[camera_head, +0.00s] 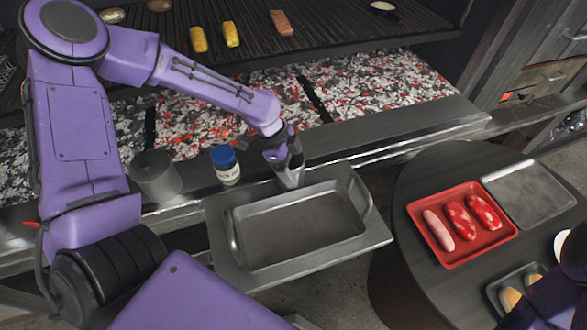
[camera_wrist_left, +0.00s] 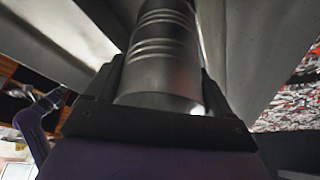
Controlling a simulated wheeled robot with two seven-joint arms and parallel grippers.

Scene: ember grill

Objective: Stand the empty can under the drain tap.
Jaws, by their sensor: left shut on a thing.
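My left gripper (camera_head: 281,153) is shut on a grey metal can (camera_head: 290,176), just above the back edge of a metal tray by the grill's front ledge. In the left wrist view the ribbed can (camera_wrist_left: 165,55) sits between the two dark fingers (camera_wrist_left: 165,92). I cannot see inside the can. I cannot make out the drain tap in either view. My right gripper is not clearly shown; only part of a purple arm shows at the lower right of the head view.
A handled metal tray (camera_head: 232,222) lies below the ledge. A blue-capped jar (camera_head: 227,172) and a grey cylinder (camera_head: 156,178) stand to the left. Glowing coals (camera_head: 380,82) lie behind. A round dark table (camera_head: 413,185) at right holds a red tray (camera_head: 444,258) of meat.

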